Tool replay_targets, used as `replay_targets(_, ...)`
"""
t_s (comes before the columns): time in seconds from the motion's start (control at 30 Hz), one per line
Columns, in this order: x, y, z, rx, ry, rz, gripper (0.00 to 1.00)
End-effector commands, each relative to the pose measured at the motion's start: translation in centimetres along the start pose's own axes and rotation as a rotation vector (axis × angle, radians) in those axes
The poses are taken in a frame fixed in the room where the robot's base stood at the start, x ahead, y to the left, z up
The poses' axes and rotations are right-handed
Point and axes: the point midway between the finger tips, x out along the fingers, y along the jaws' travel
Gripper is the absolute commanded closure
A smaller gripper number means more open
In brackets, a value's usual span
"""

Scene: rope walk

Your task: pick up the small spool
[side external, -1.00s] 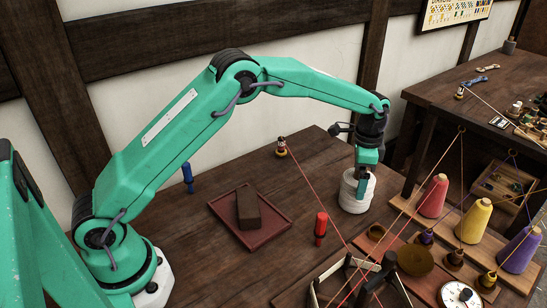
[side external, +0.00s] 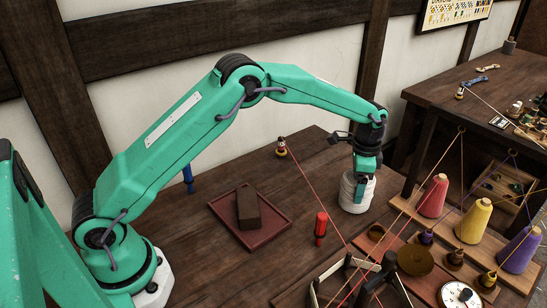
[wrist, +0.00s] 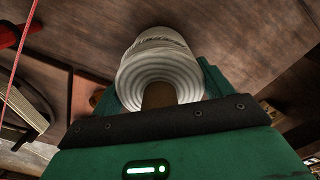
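A white, ribbed, cylindrical spool (side external: 354,199) stands upright on the brown table, right of centre in the side view. In the wrist view the spool (wrist: 160,52) shows pale concentric rings around a brown core. My green gripper (side external: 365,172) points down at the spool's top. In the wrist view my gripper (wrist: 160,88) has green jaw parts on both sides of the spool, apart from each other. Whether they touch its sides cannot be told.
A small bobbin (side external: 281,147) feeds a red thread across the table. Coloured thread cones (side external: 432,196) and a wooden frame (side external: 350,270) crowd the right and front.

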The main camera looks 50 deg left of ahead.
Motion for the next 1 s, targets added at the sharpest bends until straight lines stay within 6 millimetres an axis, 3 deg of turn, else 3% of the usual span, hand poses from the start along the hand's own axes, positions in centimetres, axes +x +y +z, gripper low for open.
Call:
replay_targets(0.47,-0.7,-0.1,-0.1,0.0,0.003,-0.002,0.53)
replay_targets(0.77,-4.1,-0.1,-0.1,0.0,0.005,-0.004,0.53)
replay_targets(1.0,-6.5,3.8,-0.5,0.004,0.004,-0.002,0.53)
